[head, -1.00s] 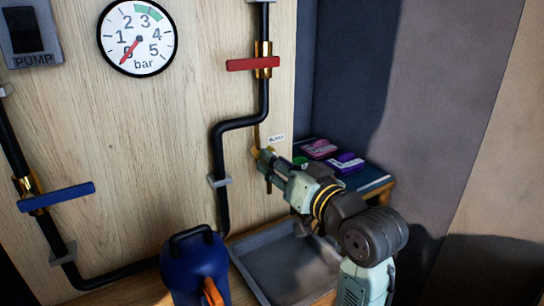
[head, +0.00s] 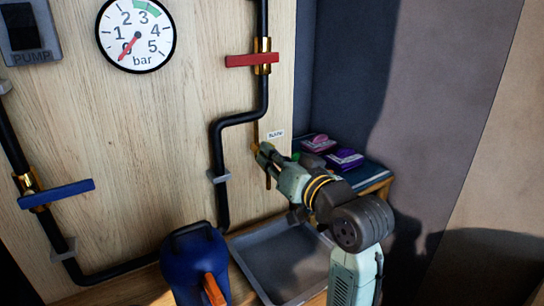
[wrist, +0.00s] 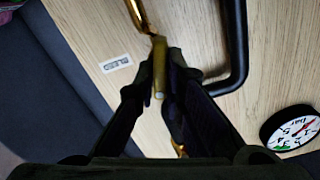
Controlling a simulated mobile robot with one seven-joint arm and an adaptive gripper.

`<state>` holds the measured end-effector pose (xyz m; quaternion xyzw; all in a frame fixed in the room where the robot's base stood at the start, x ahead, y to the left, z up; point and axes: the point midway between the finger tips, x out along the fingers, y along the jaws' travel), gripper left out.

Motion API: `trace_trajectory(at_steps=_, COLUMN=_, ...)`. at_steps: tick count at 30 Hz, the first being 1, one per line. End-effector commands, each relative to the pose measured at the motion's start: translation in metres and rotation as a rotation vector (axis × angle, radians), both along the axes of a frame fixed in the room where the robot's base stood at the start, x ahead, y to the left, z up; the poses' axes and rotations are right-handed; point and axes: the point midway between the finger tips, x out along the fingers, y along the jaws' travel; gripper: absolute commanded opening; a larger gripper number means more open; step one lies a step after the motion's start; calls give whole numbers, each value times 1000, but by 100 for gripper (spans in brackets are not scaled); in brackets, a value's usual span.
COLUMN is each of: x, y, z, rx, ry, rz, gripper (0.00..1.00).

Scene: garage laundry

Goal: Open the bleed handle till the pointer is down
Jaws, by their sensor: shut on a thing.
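The brass bleed handle (wrist: 160,68) shows between the two fingers of my gripper (wrist: 160,92) in the wrist view, beside the small BLEED label (wrist: 116,64). My gripper is shut on it. In the head view my gripper (head: 262,153) is at the board just below the label (head: 276,134), and the fingers mostly hide the handle. The round bar gauge (head: 148,20) is at the upper left of the head view. Its red pointer (head: 129,47) points down and left, at the 0 mark. The gauge also shows at the right of the wrist view (wrist: 270,132).
A black pipe (head: 216,150) bends down the board left of my gripper. A red valve lever (head: 251,60) sits above, a blue lever (head: 57,194) at left. A blue canister (head: 193,265) and a grey tray (head: 285,265) stand below. Purple packets (head: 345,159) lie at right.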

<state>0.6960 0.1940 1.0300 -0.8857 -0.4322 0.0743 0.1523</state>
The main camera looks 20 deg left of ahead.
Motion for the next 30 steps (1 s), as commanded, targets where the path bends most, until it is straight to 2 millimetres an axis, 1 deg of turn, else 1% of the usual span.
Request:
trace_trajectory(at_steps=8, x=0, y=0, z=-1, rx=-3, ry=-2, rz=0, gripper=0)
trace_trajectory(at_steps=11, x=0, y=0, z=-3, rx=-38, ry=-49, rz=0, gripper=0)
trace_trajectory(at_steps=14, x=0, y=0, z=-3, rx=-102, ry=-131, rz=-1, gripper=0)
trace_trajectory(at_steps=18, x=-1, y=1, z=-1, rx=-160, ry=-207, rz=0, gripper=0)
trace_trajectory(at_steps=26, x=-1, y=1, z=0, rx=-167, ry=-214, rz=0, gripper=0)
trace_trajectory(at_steps=27, x=-1, y=1, z=0, rx=-167, ry=-214, rz=0, gripper=11)
trace_trajectory(at_steps=30, x=-1, y=1, z=0, rx=-167, ry=-214, rz=0, gripper=17)
